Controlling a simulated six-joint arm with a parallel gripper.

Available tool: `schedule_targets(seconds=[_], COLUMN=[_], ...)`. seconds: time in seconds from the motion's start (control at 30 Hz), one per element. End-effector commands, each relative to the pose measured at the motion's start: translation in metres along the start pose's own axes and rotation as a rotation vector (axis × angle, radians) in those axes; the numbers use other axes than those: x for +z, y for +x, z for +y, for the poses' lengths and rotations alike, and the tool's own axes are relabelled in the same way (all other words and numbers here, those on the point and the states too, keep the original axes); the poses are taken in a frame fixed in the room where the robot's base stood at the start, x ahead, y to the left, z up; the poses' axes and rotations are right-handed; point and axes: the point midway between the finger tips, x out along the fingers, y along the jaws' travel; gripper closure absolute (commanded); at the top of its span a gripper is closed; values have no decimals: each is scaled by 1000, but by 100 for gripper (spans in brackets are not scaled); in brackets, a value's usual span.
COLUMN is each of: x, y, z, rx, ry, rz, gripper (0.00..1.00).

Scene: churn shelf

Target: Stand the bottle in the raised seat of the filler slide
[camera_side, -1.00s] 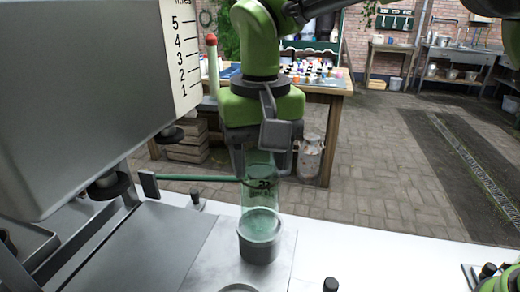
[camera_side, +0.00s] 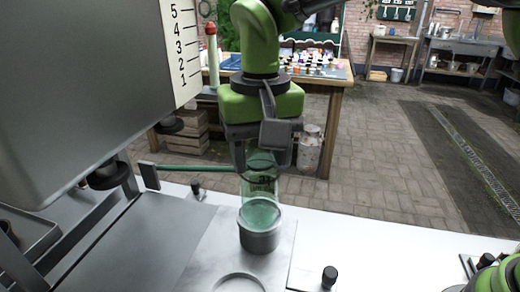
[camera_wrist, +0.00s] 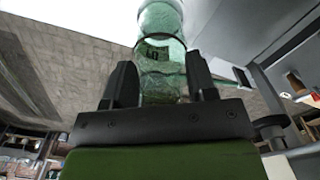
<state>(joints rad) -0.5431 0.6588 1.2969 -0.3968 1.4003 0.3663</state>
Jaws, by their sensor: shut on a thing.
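The bottle (camera_side: 259,187) is clear green glass with a dark mark on its side. It stands upright between the fingers of my gripper (camera_side: 264,160), which are shut on it. The wrist view also shows the bottle (camera_wrist: 162,50) between the two dark fingers (camera_wrist: 162,85). The raised seat (camera_side: 260,238) is a short grey cup on a light metal plate (camera_side: 215,245). The bottle's lower end lines up with the seat's mouth, and green shows inside the rim. I cannot tell whether its base rests on the seat floor.
A large grey machine housing (camera_side: 85,90) with a numbered scale hangs at the left. A green rod (camera_side: 205,168) runs behind the bottle. A second ring (camera_side: 240,281) lies at the plate's near edge. A black knob (camera_side: 329,278) stands at right.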

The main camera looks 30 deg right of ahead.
Motion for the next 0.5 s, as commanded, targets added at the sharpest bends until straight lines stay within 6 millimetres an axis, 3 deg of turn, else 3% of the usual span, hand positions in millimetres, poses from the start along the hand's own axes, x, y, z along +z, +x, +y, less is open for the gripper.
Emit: schedule_targets(seconds=[0.5], x=[0], y=[6], z=[0], rx=[0], ry=[0], rz=[1], gripper=[76])
